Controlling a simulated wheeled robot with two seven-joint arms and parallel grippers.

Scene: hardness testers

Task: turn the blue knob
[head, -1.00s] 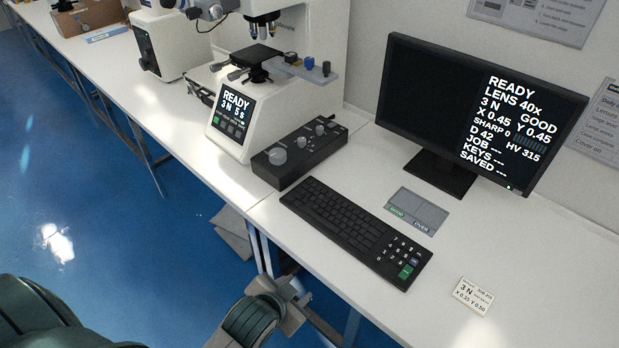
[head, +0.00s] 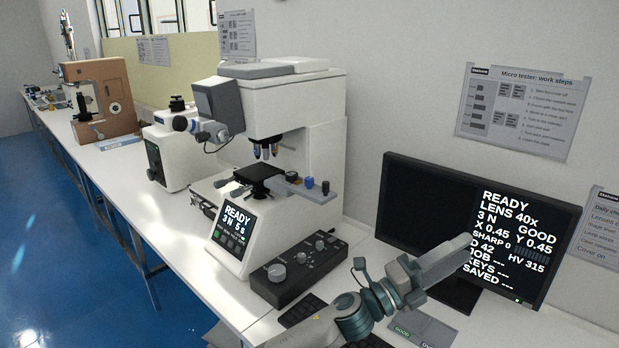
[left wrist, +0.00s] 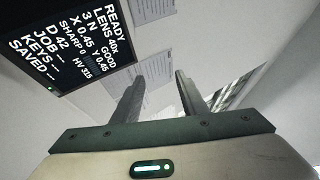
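The blue knob (head: 309,183) is small and stands upright on a grey bar on the right side of the white micro tester (head: 325,115), beside a black knob (head: 325,187). My left gripper (head: 466,242) reaches across the front of the monitor, to the right of the blue knob and apart from it. In the left wrist view its two fingers (left wrist: 158,78) stand apart with nothing between them, so it is open. The blue knob is not seen in that view. My right gripper is not in view.
The monitor (head: 405,190) stands behind my left gripper; the wrist view shows its screen (left wrist: 70,35). A black control box (head: 297,270) with grey knobs sits in front of the tester. Work-step sheets (head: 515,110) hang on the wall.

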